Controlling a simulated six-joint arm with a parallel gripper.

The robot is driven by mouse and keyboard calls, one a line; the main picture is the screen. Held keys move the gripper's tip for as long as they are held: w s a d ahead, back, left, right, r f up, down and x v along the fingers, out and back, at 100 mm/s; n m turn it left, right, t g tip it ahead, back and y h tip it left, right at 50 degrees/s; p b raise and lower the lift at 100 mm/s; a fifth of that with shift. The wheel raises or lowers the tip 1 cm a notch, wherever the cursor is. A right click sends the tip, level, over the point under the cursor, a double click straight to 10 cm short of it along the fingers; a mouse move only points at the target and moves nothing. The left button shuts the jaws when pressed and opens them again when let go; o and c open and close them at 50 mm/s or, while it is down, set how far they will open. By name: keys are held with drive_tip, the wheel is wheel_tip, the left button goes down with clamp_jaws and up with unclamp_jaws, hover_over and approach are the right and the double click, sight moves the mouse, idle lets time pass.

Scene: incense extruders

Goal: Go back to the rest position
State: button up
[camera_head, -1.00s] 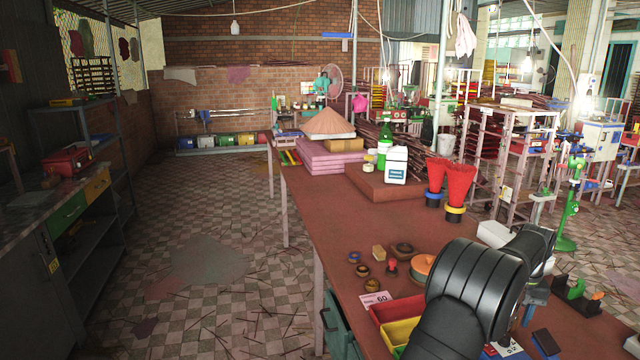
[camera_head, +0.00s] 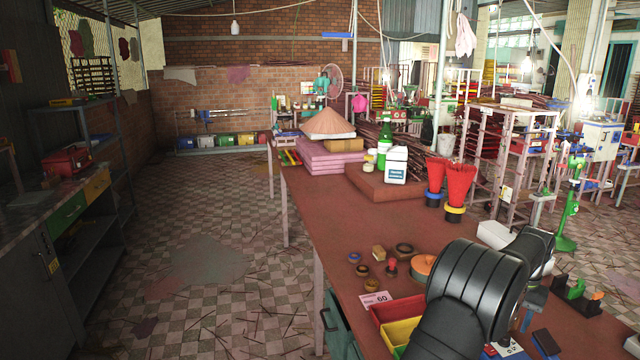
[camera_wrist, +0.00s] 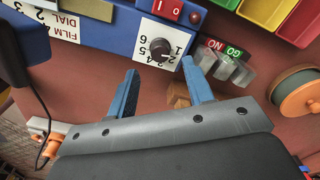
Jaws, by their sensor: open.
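My gripper (camera_wrist: 160,68) shows in the wrist view with its two blue fingers spread apart and nothing between them. It is over the brown table, close to a blue panel (camera_wrist: 105,32) that has a black dial knob (camera_wrist: 157,36) on a white numbered plate. The knob lies just past the fingertips; I cannot tell whether they touch the panel. In the head view my black arm reaches over the table's near right part and hides most of the gripper and panel.
Two red brush bundles (camera_head: 455,185) and a white jug (camera_head: 396,165) stand farther back on the table (camera_head: 350,225).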

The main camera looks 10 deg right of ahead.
wheel_tip(320, 180, up, 12)
drive_tip(key=n, duration=0.4)
idle(0.3)
drive_tip(key=o, duration=1.2)
drive_tip(key=shift+c, duration=0.2)
drive_tip(key=s+a+r+n, duration=0.3)
drive_tip(key=s+a+n, duration=0.1)
drive_tip(key=s+a, duration=0.4)
drive_tip(key=s+a+r+n, duration=0.3)
drive_tip(key=s+a, duration=0.2)
drive_tip(key=s, duration=0.4)
wheel_tip(320, 180, down, 10)
drive_tip(key=shift+s, duration=0.2)
